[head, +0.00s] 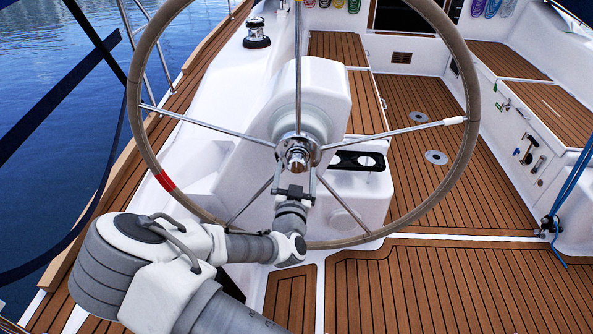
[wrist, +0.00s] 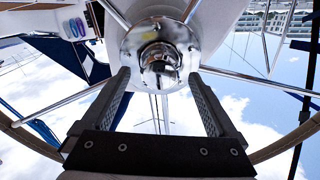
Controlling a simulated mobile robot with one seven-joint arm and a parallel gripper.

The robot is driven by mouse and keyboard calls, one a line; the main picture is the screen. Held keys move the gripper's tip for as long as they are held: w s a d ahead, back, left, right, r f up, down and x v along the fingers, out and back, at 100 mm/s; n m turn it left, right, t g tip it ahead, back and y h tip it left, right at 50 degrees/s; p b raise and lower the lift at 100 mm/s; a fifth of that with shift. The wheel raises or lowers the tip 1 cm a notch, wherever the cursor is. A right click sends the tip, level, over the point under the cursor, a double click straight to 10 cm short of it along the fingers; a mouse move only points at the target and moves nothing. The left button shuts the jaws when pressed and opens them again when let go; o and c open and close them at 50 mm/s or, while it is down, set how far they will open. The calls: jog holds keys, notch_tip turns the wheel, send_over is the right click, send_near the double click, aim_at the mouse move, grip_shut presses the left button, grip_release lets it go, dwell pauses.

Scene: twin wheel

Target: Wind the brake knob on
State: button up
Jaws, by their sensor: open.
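The brake knob (head: 297,157) is a shiny chrome knob at the hub of the large steering wheel (head: 473,110). In the wrist view the knob (wrist: 160,65) is near the top middle, in front of a round chrome hub plate. My gripper (head: 296,184) is just below the knob in the head view. In the wrist view its two fingers (wrist: 163,85) are apart, one on each side of the knob's lower part. The gripper is open and holds nothing. I cannot tell whether either finger touches the knob.
Thin chrome spokes (head: 205,125) run from the hub to the rim around my gripper. A white pedestal (head: 325,90) stands behind the wheel. A winch (head: 257,33) is at the back left. Open teak deck (head: 440,160) lies to the right.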

jog(key=shift+w, duration=1.2)
jog(key=c, duration=1.4)
